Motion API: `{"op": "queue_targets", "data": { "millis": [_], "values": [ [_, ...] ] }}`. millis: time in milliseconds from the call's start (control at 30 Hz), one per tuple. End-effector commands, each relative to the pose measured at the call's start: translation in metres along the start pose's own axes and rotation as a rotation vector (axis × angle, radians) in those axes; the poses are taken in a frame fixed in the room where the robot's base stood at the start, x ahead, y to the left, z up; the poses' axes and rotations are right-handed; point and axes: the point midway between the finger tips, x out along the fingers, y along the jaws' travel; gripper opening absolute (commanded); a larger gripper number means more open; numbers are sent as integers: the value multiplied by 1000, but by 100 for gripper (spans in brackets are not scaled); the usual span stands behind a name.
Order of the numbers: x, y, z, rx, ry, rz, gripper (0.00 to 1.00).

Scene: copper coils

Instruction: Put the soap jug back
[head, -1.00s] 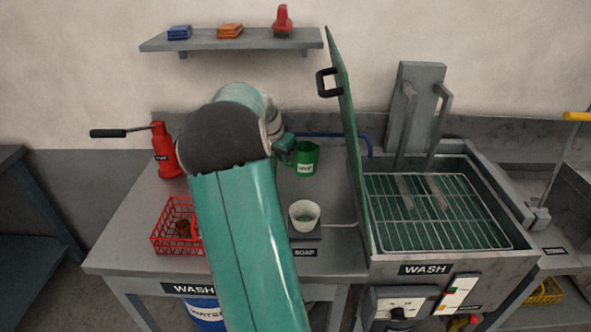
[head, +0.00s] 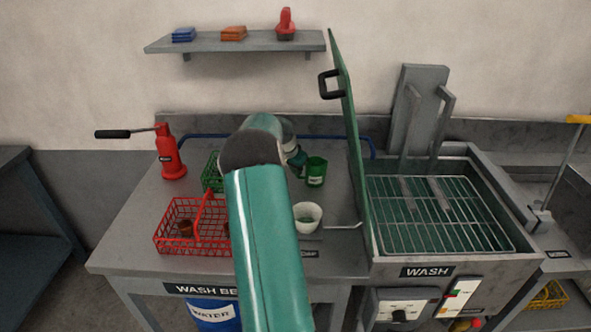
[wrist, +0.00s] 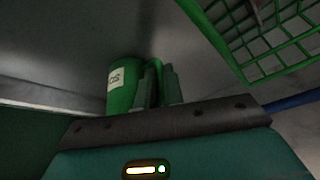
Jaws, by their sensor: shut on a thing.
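The green soap jug (head: 316,173) with a white label is upright at the back right of the wash bench, left of the open green lid. My gripper (head: 299,160) is at its left side. In the wrist view my gripper (wrist: 160,88) is shut on the handle of the jug (wrist: 121,88). I cannot tell whether the jug's base touches the bench.
A red basket (head: 172,240) with brown items and a green basket (head: 211,172) stand left of my arm. The raised green lid (head: 350,150) borders the wash tank (head: 430,215) on the right.

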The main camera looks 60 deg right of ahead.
Motion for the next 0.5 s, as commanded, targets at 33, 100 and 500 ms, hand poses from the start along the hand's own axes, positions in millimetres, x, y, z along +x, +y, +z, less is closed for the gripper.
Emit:
{"op": "queue_targets", "data": {
  "millis": [33, 100, 500],
  "values": [
    [-1, 0, -1, 0, 1, -1, 0],
    [-1, 0, 0, 0, 1, -1, 0],
    [1, 0, 1, -1, 0, 0, 31]
  ]
}}
